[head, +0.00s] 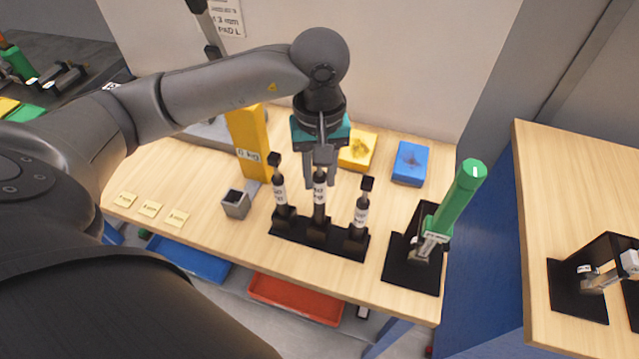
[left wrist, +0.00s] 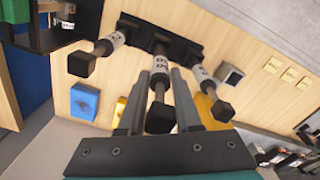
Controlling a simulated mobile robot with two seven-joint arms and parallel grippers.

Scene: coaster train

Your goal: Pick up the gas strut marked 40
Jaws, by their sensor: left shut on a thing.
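Three dark gas struts with white labels stand upright in a black rack (head: 337,240): a left one (head: 279,190), a middle one (head: 319,198) and a right one (head: 361,208). The labels are too small to read surely, so I cannot tell which is marked 40. My left gripper (head: 321,172) is above the rack, shut on the middle strut near its top. In the left wrist view, that strut's black end block (left wrist: 160,118) is between the fingers (left wrist: 160,95), and its lower end still meets the rack (left wrist: 165,42). My right gripper is not in view.
A yellow block (head: 250,145) stands behind the struts, and a small grey cup (head: 236,204) is left of the rack. A green cylinder (head: 458,200) on a black stand is close on the right. A blue block (head: 411,163) lies behind.

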